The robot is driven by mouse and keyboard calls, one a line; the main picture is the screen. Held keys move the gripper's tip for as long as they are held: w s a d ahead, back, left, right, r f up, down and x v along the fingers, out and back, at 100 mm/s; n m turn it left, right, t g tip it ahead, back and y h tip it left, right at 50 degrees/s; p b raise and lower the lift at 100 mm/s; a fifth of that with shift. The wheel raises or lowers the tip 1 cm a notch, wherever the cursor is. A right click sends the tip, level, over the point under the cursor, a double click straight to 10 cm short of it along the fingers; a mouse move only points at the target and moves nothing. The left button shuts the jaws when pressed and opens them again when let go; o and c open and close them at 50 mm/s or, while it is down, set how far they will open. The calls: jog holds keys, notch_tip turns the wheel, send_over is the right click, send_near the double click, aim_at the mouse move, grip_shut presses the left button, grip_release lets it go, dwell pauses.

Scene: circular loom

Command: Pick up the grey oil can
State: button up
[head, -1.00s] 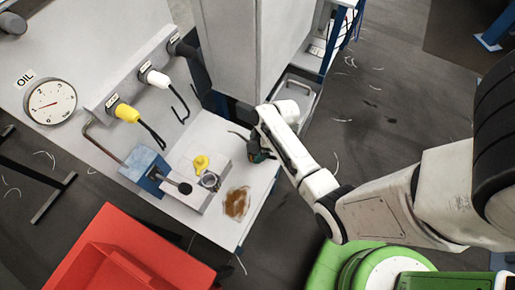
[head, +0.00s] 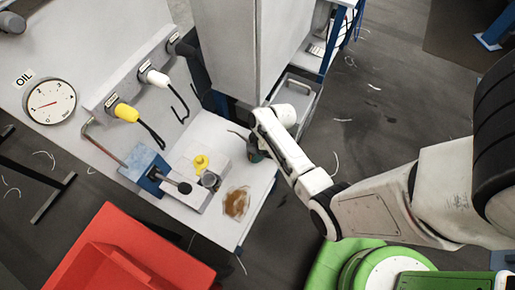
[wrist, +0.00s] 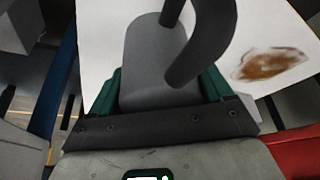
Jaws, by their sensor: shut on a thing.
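The grey oil can (wrist: 160,60) fills the middle of the wrist view, with a dark curved handle or spout (wrist: 208,45) rising from it. My gripper (wrist: 160,98) has its green fingers closed on the can's two sides. In the head view my gripper (head: 255,151) is over the right part of the white bench top. I cannot tell whether the can's base touches the bench.
A brown oil stain (head: 236,202) lies on the bench top. A large grey column (head: 225,50) stands close behind. A red bin (head: 130,255) is at lower left.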

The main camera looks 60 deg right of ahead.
jog(key=shift+c, duration=1.2)
jog(key=shift+r, duration=0.1)
